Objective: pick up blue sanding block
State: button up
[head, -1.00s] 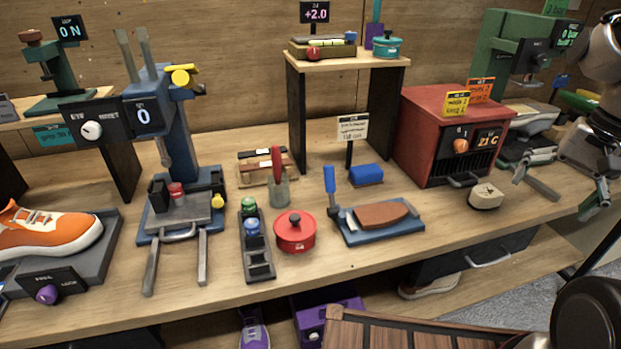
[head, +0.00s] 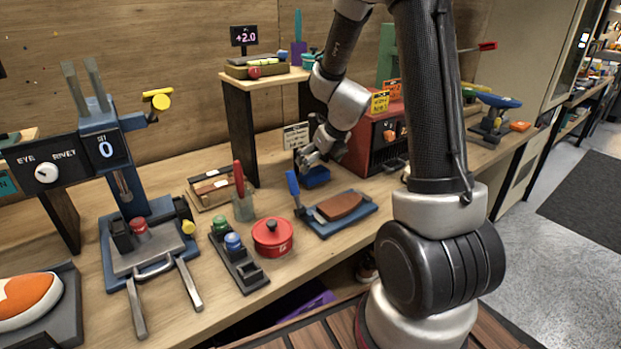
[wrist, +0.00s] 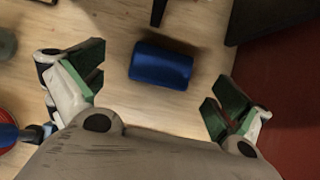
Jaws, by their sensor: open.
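The blue sanding block (wrist: 160,64) lies on the wooden bench, between and a little beyond my gripper's fingers in the wrist view. In the head view the block (head: 317,178) is partly hidden behind my gripper (head: 309,161). My gripper (wrist: 158,92) is open and empty, with its green-edged finger pads apart on either side of the block. The fingers do not appear to touch the block.
A red oven-like box (head: 368,146) stands close to the right of the block; its side (wrist: 291,80) fills the wrist view's right edge. A blue board (head: 356,219) with a brown leather piece lies in front. A small sign (head: 295,137) stands behind. A red pot (head: 272,238) is farther left.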

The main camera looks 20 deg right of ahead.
aim_at(316, 171)
jog(key=x, duration=0.6)
jog(key=shift+s+d+f, duration=0.2)
jog(key=shift+d, duration=0.1)
jog(key=c, duration=1.1)
